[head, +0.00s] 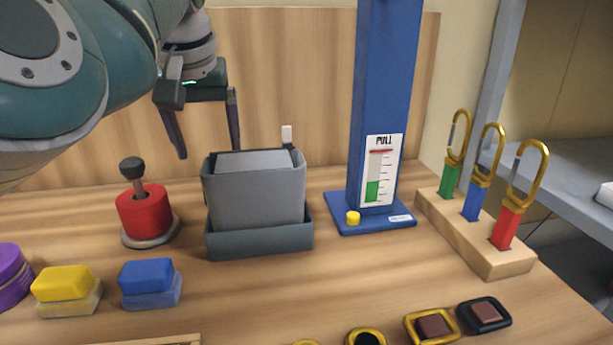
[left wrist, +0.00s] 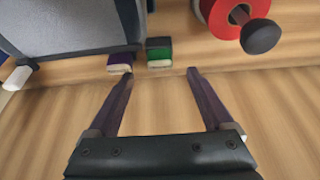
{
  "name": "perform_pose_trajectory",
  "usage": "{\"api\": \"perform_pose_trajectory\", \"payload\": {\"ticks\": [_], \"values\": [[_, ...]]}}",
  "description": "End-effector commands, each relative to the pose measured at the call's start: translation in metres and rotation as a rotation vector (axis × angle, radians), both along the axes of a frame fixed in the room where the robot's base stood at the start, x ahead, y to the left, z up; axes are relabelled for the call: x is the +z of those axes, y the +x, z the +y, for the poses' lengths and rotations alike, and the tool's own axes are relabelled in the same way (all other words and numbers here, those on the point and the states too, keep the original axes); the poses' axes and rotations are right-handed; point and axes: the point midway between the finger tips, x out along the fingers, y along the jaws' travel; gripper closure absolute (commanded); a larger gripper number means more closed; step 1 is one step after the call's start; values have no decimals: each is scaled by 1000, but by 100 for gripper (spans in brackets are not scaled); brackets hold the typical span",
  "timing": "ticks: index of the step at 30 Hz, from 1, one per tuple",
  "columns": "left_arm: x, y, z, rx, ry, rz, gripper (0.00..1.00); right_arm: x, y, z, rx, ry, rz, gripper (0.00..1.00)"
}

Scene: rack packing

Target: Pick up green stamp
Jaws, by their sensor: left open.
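The green stamp (left wrist: 158,50) shows in the left wrist view as a small block with a dark green top and a pale base. It lies on the wooden table beside a purple stamp (left wrist: 120,62), near the grey bin. I cannot see the green stamp in the head view. My left gripper (head: 208,150) is open and empty above and behind the grey bin (head: 255,195). In the left wrist view my left gripper (left wrist: 160,73) has its two fingers spread, with the green stamp just beyond the gap between the tips. My right gripper is not in view.
A red cylinder with a black knob (head: 144,212) stands left of the bin. A blue column (head: 383,100) rises on the right, near a wooden block with carabiners (head: 485,240). Yellow (head: 66,288) and blue (head: 150,280) stamps lie in front. A wooden panel (head: 285,70) stands behind.

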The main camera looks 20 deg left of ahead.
Motion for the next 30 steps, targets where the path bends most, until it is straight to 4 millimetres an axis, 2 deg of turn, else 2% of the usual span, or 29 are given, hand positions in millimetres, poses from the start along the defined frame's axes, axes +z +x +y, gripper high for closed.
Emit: {"api": "perform_pose_trajectory", "payload": {"ticks": [7, 15, 18, 27, 30], "values": [[-17, 7, 4, 1, -2, 0, 15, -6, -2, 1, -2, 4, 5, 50], [-49, 20, 12, 1, -1, 1, 15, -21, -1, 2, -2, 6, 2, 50], [-55, 22, 13, 1, -1, -1, 15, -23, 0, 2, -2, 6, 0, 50], [-56, 23, 14, 1, 0, -3, 15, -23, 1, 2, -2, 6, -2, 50], [-56, 23, 14, 1, -1, -2, 25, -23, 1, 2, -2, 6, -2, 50]]}}
